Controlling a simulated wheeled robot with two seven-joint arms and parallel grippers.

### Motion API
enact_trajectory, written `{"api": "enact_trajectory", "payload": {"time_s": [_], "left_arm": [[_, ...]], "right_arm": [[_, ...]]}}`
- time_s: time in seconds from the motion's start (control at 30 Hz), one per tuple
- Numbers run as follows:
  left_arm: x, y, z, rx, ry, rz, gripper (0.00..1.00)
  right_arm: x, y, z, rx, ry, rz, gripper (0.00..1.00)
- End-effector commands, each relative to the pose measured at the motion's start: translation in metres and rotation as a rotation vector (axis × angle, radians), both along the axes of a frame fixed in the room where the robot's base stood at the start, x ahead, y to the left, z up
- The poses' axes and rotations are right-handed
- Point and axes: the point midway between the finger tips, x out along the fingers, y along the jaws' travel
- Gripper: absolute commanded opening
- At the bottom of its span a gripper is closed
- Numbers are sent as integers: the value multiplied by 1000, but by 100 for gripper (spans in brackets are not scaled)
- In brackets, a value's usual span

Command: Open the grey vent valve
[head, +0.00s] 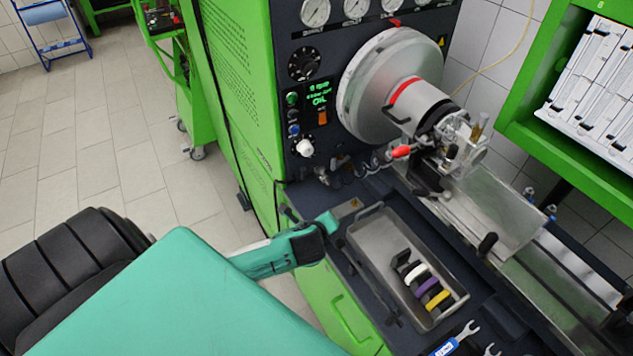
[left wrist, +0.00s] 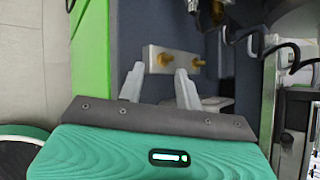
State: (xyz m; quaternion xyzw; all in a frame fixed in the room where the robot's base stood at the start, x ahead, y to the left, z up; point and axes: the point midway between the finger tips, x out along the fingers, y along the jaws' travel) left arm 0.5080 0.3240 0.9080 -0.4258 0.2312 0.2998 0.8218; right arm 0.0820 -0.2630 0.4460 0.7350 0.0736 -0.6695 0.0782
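I cannot pick out a clearly grey vent valve. A pale knob (head: 305,147) sits low on the dark control panel in the head view. In the left wrist view, a metal plate (left wrist: 180,54) on a dark wall carries two brass fittings. The plate's top also shows in the head view (head: 349,207). My left gripper (left wrist: 160,71) is open, its two pale fingers apart with nothing between them. They point at the plate, and one brass fitting shows just beyond the gap. In the head view its fingers are hidden. My right gripper is not in view.
A metal tray (head: 375,240) with coloured rings lies right of my left gripper. A dark bar handle runs beside it. A large drum (head: 385,75) and a clamped pump (head: 455,150) stand behind. Wrenches (head: 455,338) lie at the front. Dark hoses (left wrist: 285,55) hang at right in the wrist view.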

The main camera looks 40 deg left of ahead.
Motion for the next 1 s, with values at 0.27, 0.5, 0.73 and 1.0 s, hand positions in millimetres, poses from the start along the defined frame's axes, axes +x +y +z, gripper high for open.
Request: {"api": "enact_trajectory", "payload": {"time_s": [0.27, 0.5, 0.73, 1.0], "left_arm": [[-40, -24, -32, -309, 25, 247, 35], [-72, -42, -54, -532, 49, 464, 35], [-82, -45, -71, -607, 60, 553, 35], [-84, -46, -73, -619, 61, 567, 35]], "right_arm": [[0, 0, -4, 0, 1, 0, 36], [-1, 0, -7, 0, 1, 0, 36], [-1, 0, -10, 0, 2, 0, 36], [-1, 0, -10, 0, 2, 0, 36]]}}
